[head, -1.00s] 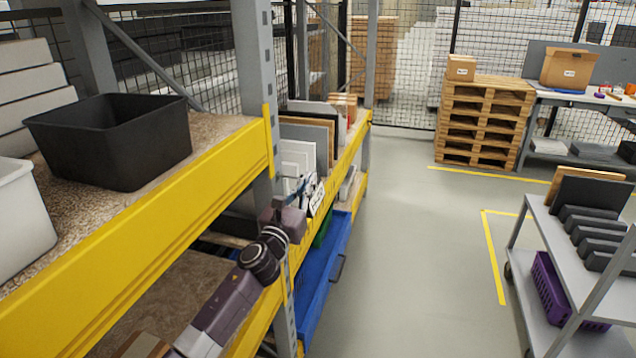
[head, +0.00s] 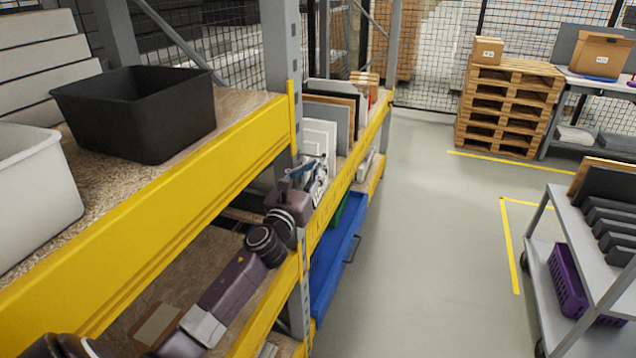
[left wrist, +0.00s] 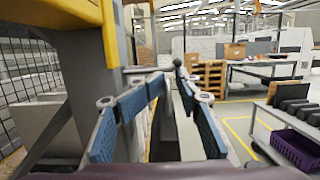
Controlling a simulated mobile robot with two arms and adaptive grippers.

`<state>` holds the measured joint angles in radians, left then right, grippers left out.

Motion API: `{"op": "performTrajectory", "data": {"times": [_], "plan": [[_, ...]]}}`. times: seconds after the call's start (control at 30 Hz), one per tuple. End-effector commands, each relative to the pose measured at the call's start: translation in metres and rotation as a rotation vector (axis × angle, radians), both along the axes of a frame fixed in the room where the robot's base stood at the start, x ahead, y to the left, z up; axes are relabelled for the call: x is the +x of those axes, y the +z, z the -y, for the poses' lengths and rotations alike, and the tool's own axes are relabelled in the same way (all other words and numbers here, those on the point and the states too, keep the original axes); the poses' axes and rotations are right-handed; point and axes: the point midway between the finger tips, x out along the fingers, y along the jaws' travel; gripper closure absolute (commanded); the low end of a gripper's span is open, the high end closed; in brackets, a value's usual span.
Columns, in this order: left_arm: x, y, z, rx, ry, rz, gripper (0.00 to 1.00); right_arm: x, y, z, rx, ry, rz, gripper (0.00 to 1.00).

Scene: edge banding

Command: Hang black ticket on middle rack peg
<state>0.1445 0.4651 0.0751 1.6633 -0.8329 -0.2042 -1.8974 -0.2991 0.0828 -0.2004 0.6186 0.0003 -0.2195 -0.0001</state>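My left gripper (head: 313,178) is at the yellow rack beam (head: 340,187), beside the grey upright, in front of the stored panels. In the left wrist view its blue-padded fingers (left wrist: 162,100) are spread apart with a clear gap. A dark ball-ended rod (left wrist: 178,64), possibly a peg, shows just beyond the fingertips. A dark flat shape (left wrist: 165,138) shows in the gap; I cannot tell whether it is the black ticket or something behind. A small white tag with dark marks (head: 320,190) shows by the gripper in the head view. My right gripper is out of view.
A black bin (head: 140,115) and a white bin (head: 35,190) stand on the near shelf. Upright panels (head: 325,125) fill the far shelf. A grey cart (head: 575,255) stands at right; the aisle floor between is clear.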

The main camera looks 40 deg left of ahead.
Motion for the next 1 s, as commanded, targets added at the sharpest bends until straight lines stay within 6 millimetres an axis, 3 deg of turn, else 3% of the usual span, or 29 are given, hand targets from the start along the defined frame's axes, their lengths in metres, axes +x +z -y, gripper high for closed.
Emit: {"op": "performTrajectory", "data": {"times": [0.3,0.5,0.87,1.0], "plan": [[-0.056,-0.009,0.036,0.010,-0.035,0.006,0.75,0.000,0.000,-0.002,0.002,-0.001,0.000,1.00],[-0.080,-0.012,0.051,0.015,-0.052,0.010,0.75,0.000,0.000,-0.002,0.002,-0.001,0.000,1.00],[-0.089,-0.014,0.057,0.005,-0.058,0.011,0.75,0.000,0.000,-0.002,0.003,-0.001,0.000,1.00],[-0.098,-0.027,0.055,-0.193,-0.036,0.012,0.75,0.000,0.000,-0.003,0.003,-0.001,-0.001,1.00]]}}
